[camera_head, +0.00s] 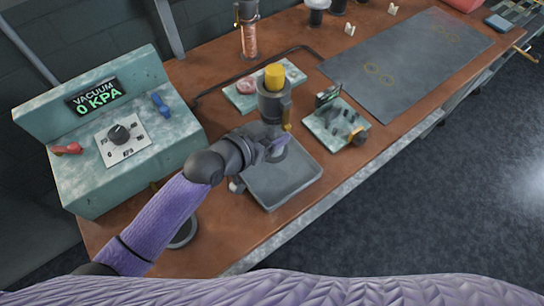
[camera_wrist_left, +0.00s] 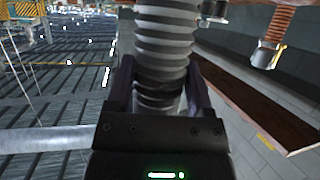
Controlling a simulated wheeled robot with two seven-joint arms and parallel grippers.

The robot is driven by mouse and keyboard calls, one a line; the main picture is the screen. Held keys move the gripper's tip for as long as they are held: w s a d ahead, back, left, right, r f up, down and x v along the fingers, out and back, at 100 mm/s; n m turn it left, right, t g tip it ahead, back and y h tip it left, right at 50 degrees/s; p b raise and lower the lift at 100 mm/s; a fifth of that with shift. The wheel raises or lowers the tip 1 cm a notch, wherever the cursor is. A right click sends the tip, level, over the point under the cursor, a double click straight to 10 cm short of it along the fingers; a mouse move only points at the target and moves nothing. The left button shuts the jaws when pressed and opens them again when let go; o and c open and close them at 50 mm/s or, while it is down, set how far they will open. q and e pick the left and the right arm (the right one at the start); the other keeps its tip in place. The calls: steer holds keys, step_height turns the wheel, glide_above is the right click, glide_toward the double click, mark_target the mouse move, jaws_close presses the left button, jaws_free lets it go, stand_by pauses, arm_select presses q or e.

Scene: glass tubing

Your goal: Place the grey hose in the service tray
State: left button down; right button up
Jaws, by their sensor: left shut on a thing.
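The grey ribbed hose (camera_wrist_left: 167,50) stands between the two fingers of my left gripper (camera_wrist_left: 155,92) in the left wrist view. The fingers are shut on it. In the head view my left gripper (camera_head: 277,148) is over the far part of the grey tray (camera_head: 290,188), close to a dark grey cylinder with a yellow top (camera_head: 273,100). The hose is hard to make out there, largely hidden by the gripper. I cannot tell whether it touches the tray. My right gripper is not in view.
The vacuum box (camera_head: 150,150), reading 0 KPA, stands left. A small fixture plate (camera_head: 335,125) is right of the tray. A copper-coloured coil tube (camera_head: 249,40) stands behind. A dark mat (camera_head: 410,60) lies mostly clear at the back right. The table's front edge is close to the tray.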

arm_select(q)
step_height(320, 180, down, 7)
steer(key=b, duration=0.3)
steer(key=shift+f, duration=0.2)
steer(key=shift+r, duration=0.2)
steer(key=shift+f, duration=0.1)
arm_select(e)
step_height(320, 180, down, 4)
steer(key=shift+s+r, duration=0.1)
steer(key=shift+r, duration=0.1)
arm_select(q)
jaws_free()
steer(key=shift+r+p, duration=0.2)
steer(key=shift+p, duration=0.1)
steer(key=p+v, duration=0.3)
steer(key=v, duration=0.9)
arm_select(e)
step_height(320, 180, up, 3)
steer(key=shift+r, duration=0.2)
arm_select(q)
steer(key=shift+f, duration=0.1)
